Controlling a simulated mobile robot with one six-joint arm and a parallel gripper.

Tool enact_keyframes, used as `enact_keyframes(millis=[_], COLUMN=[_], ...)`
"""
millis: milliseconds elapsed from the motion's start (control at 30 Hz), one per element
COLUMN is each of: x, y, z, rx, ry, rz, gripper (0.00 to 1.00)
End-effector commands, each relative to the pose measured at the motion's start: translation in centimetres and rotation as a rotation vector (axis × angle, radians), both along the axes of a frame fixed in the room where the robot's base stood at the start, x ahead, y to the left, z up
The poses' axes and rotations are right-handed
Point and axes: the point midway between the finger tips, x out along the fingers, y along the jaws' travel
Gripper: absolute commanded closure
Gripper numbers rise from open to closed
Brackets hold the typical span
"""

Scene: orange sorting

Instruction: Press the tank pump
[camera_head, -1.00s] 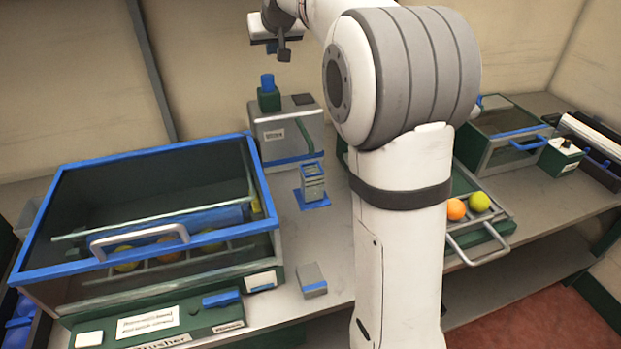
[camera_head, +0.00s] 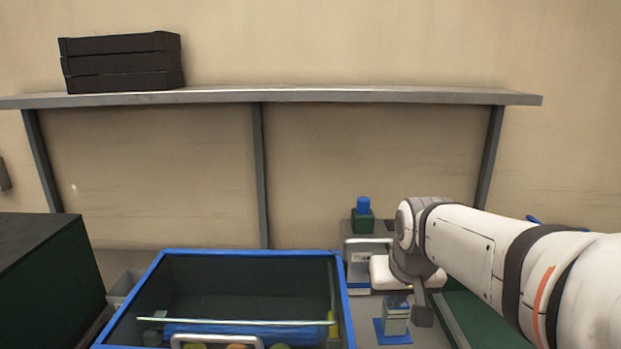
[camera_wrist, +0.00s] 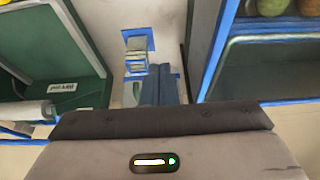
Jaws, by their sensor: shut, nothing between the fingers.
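The tank (camera_head: 358,262) is a grey box at the back of the counter in the head view. A blue knob (camera_head: 363,204) on a green block stands on its top; I take this as the pump. My gripper (camera_head: 423,313) points down in front and to the right of the tank, shut and empty. Part of the tank is hidden behind my wrist. In the wrist view my shut fingers (camera_wrist: 160,75) point toward a small grey post on a blue base (camera_wrist: 138,36). The tank and knob cannot be made out in the wrist view.
The blue-rimmed open bin (camera_head: 247,253) with fruit inside stands left of my arm. The small post (camera_head: 396,318) stands close beside my gripper. A shelf (camera_head: 300,96) with black crates (camera_head: 122,64) runs along the wall. A green tray (camera_wrist: 70,60) lies at left in the wrist view.

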Motion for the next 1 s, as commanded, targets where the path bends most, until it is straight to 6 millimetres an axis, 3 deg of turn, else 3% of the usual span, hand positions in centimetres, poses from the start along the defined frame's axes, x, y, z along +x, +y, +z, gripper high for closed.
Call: enact_keyframes(millis=[33, 100, 200, 300, 400, 767, 867, 1000], x=[-3.1, -6.4, -10.0, -12.0, -12.8, -12.0, -10.0, -4.4], y=[0.0, 0.1, 0.1, 0.1, 0.1, 0.1, 0.1, 0.1], z=[-1.6, -3.5, -5.7, -7.0, -7.5, -7.0, -5.7, -2.1], rx=[0.0, -0.002, -0.002, -0.003, -0.003, -0.003, -0.003, -0.002], ry=[0.035, 0.081, 0.13, 0.159, 0.171, 0.163, 0.139, 0.073], rz=[0.001, 0.0, 0.0, 0.0, 0.0, 0.0, 0.0, 0.0], gripper=[1.0, 1.0, 1.0, 1.0, 1.0, 1.0, 1.0, 1.0])
